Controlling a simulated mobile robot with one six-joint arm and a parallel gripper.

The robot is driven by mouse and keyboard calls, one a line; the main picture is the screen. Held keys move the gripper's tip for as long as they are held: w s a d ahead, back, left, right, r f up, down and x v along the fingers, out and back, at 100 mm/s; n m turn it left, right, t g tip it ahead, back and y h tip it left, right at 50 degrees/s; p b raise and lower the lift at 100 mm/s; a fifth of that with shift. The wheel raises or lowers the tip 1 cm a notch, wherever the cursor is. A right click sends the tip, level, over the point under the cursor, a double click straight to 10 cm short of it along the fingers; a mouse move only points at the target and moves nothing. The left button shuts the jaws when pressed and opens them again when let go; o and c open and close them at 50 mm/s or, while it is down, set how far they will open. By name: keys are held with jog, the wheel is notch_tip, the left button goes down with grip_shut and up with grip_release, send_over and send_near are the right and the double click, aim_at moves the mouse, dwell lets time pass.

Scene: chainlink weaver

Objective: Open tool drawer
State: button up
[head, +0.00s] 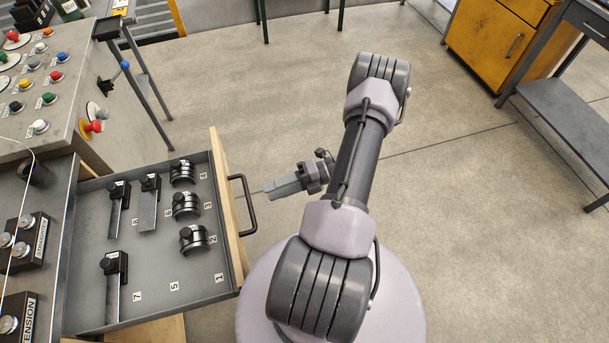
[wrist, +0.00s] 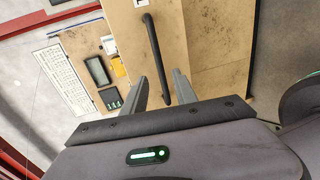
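The tool drawer (head: 175,284) is pulled out from the bench at the left in the head view. It holds several dark tools beside numbered labels. Its wooden front faces my arm and carries a black bar handle (head: 252,222). The handle also shows in the wrist view (wrist: 153,42), running from the top down to between my fingers. My gripper (head: 268,191) is just right of the handle in the head view, its fingers pointing at it. In the wrist view my gripper's fingers (wrist: 161,84) are apart, with visible space beside the handle. I cannot tell whether they touch it.
A control panel (head: 50,130) with colored buttons stands behind the drawer at the left. Bench boxes with knobs (head: 25,240) lie at the left edge. A yellow cabinet (head: 495,45) and a grey table (head: 565,105) stand at the far right. The floor between is clear.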

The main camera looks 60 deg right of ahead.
jog(key=p+v, duration=0.1)
jog(key=v, duration=0.8)
jog(key=shift+s+d, duration=0.1)
jog(key=shift+d, duration=0.05)
